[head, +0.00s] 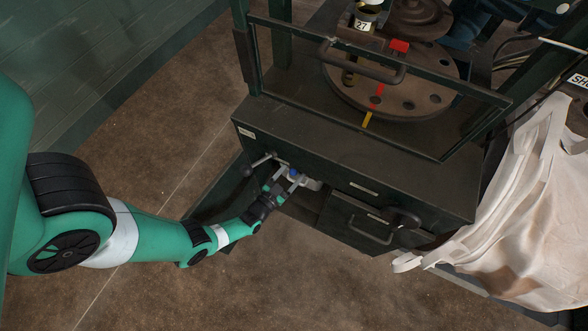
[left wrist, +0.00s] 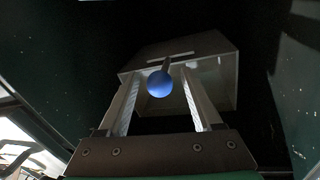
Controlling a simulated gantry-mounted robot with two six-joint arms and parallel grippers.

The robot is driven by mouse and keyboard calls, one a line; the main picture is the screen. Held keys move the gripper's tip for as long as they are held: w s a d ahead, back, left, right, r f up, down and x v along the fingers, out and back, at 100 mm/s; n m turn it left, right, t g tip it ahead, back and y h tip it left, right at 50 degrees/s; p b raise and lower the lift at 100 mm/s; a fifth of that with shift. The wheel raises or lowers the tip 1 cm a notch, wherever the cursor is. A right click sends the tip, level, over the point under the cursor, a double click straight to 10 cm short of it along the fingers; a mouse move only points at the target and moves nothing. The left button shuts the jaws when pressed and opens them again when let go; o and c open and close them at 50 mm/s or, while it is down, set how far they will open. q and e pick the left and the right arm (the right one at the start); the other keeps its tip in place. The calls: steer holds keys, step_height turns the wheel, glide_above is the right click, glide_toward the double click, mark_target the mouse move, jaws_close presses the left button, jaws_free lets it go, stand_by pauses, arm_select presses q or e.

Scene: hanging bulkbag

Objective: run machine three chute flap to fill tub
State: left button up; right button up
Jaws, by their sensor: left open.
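The machine (head: 360,165) is a dark green cabinet in the middle of the head view. A blue ball knob (head: 293,172) on a short handle shows at its front, beside a light grey metal chute piece (head: 312,184). My left gripper (head: 287,179) is at the knob. In the left wrist view the blue knob (left wrist: 160,84) lies between the two open fingers (left wrist: 162,100), with a grey box-shaped chute (left wrist: 205,62) behind it. I cannot tell whether either finger touches the knob. I cannot make out a tub. My right gripper is not in view.
A T-shaped handle (head: 258,164) juts out left of the chute. A drawer pull (head: 370,231) and a dark round knob (head: 403,217) are to the right. A framed guard with a bar handle (head: 362,66) covers a round turntable. A pale bulk bag (head: 515,215) hangs at right. The brown floor at left is clear.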

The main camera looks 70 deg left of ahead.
arm_select(q)
steer(key=shift+s, duration=0.1)
steer(key=shift+c, duration=0.2)
jaws_close()
stand_by(1.2)
